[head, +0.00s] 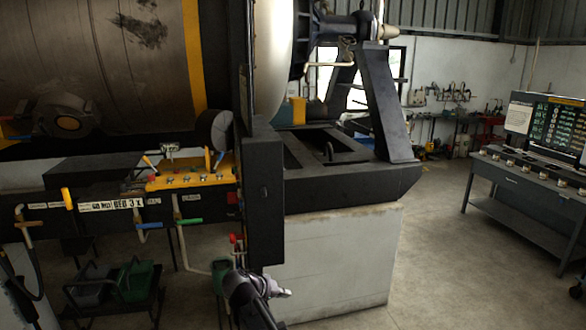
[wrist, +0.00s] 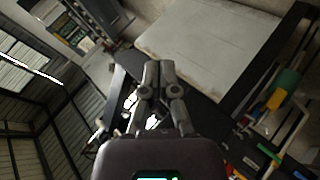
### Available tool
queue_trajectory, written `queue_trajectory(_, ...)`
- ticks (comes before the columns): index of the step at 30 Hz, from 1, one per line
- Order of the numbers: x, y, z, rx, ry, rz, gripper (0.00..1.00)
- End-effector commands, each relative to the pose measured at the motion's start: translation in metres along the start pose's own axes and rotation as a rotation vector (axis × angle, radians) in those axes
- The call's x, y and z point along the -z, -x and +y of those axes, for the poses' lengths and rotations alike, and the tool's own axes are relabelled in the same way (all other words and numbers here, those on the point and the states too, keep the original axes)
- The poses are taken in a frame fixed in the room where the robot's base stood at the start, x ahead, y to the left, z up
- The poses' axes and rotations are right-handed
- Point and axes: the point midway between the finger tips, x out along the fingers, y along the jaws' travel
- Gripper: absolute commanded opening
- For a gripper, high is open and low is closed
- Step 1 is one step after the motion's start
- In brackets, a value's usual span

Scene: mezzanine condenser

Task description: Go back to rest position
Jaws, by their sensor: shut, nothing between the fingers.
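My gripper (head: 284,293) shows at the bottom centre of the head view, in front of the pale block under the machine. Its fingers point to the right there. In the wrist view my gripper (wrist: 159,70) has its two fingers together, with nothing held between them. It touches nothing that I can see. Most of my arm is outside the head view.
A large machine with a dark drum (head: 110,60) fills the left. Its yellow lever panel (head: 190,178) and black upright post (head: 265,200) stand close to my gripper. The pale block (head: 335,260) is behind. A console table (head: 530,180) stands right, with open floor (head: 440,260) between.

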Motion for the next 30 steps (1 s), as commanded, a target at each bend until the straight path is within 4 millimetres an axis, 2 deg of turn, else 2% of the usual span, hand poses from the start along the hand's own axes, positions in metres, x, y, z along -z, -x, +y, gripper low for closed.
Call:
queue_trajectory(1,-0.019,-0.018,0.004,0.025,-0.005,-0.041,0.0)
queue_trajectory(3,-0.038,-0.037,0.009,0.067,-0.006,-0.094,0.0)
queue_trajectory(12,-0.119,-0.098,0.025,0.27,-0.025,-0.292,0.0)
queue_trajectory(18,-0.172,-0.125,0.031,0.422,-0.051,-0.391,0.0)
queue_trajectory(24,-0.219,-0.142,0.034,0.582,-0.087,-0.461,0.0)
queue_trajectory(30,-0.248,-0.148,0.035,0.705,-0.119,-0.491,0.0)
